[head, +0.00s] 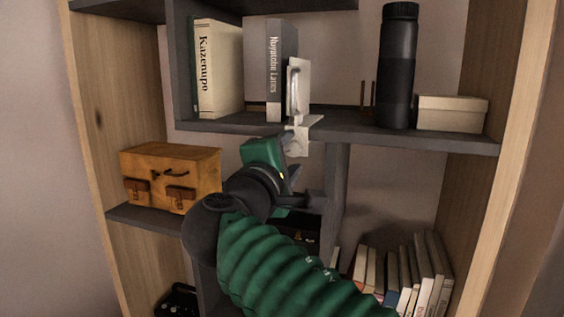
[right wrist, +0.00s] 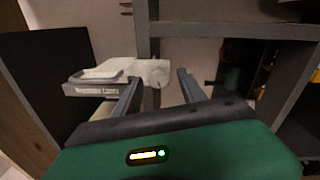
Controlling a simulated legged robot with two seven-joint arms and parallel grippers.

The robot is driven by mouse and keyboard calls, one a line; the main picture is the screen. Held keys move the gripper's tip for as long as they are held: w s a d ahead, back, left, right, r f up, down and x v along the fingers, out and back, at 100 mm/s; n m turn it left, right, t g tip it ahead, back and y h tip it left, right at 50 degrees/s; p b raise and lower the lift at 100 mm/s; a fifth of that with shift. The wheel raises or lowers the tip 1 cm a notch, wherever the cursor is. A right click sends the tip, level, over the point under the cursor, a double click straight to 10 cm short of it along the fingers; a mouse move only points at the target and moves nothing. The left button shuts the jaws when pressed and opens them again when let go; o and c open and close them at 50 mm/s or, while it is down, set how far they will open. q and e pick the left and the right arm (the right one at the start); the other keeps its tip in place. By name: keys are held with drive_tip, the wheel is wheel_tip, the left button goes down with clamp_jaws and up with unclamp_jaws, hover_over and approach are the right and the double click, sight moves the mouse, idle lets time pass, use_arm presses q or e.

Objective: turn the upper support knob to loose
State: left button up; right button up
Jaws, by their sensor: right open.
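A pale support (head: 301,134) with an upright white panel (head: 298,88) is at the front edge of the upper shelf in the head view. It also shows as a pale, blurred shape in the right wrist view (right wrist: 154,72). I cannot make out the upper knob as a separate part. My right gripper (head: 291,160) is just below and in front of the support, at the end of a green arm. In the right wrist view my right gripper (right wrist: 162,80) has its two fingers spread, with the pale support beyond and between their tips. My left gripper is not in view.
A grey book (head: 274,70) and a cream book (head: 218,68) stand left of the support. A black bottle (head: 397,66) and a beige box (head: 450,113) stand right. An orange case (head: 170,176) sits lower left. Several books (head: 410,275) stand lower right.

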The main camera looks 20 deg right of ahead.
drive_tip(key=b+v, duration=0.3)
drive_tip(key=v, duration=1.3)
drive_tip(key=shift+s+a+f, duration=0.25)
drive_tip(key=shift+a, duration=0.1)
drive_tip(key=shift+d, duration=0.1)
drive_tip(key=w+d+f+g+y, duration=0.2)
drive_tip(key=f+g, duration=0.1)
drive_tip(key=f, duration=0.9)
drive_tip(key=w+d+f+g+y, duration=0.1)
drive_tip(key=w+d+f+g, duration=0.1)
drive_tip(key=f, duration=0.9)
drive_tip(key=w+d+f+g+y, duration=0.2)
drive_tip(key=d+f+g, duration=0.1)
drive_tip(key=f, duration=0.9)
drive_tip(key=s+d+f+m+g+y, duration=0.2)
drive_tip(key=s+f+m, duration=0.5)
drive_tip(key=f, duration=0.4)
drive_tip(key=s+d+f+m+g+y, duration=0.2)
drive_tip(key=s+f+m, duration=0.4)
drive_tip(key=f, duration=0.6)
drive_tip(key=shift+s+d+m+g+y, duration=0.4)
drive_tip(key=shift+s+d+y, duration=0.15)
drive_tip(key=shift+d, duration=0.65)
drive_tip(key=shift+a, duration=0.15)
